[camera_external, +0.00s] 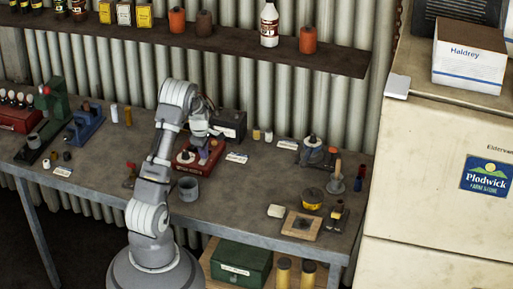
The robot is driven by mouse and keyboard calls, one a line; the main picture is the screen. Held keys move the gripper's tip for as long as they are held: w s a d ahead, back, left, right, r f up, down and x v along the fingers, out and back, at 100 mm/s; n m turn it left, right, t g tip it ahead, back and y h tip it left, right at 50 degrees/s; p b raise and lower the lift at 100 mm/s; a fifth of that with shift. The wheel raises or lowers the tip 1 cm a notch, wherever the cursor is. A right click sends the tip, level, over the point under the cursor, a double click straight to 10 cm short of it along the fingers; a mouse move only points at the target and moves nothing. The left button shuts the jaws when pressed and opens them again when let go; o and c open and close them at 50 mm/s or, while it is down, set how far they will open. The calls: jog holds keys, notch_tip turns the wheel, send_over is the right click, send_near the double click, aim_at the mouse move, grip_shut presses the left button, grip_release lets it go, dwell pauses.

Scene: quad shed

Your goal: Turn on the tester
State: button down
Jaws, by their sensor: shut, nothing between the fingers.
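A low red unit (184,165) sits on the workbench beneath the end of my arm; it may be the tester, but no readable label confirms this. A dark box with a pale label (231,127) stands just behind and right of it. My gripper (203,155) points down over the red unit, shut and empty. Whether its fingertips touch the unit is too small to tell. My arm hides part of the red unit's top, and no switch or on/off sign can be made out.
A grey cup (188,188) stands in front of the red unit. A green press (55,110) and blue vise (85,123) stand left. Tools and a yellow tin (311,198) crowd the right. A bottle shelf (215,38) hangs above; a cream cabinet (430,185) bounds the right.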

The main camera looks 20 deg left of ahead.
jog(key=shift+p, duration=0.5)
jog(key=shift+w+f, duration=0.1)
jog(key=shift+f, duration=0.05)
jog(key=shift+s+r, duration=0.2)
jog(key=shift+s, duration=0.65)
notch_tip(320, 180, up, 14)
jog(key=s+p, duration=0.1)
jog(key=p, duration=0.5)
jog(key=shift+s, duration=0.4)
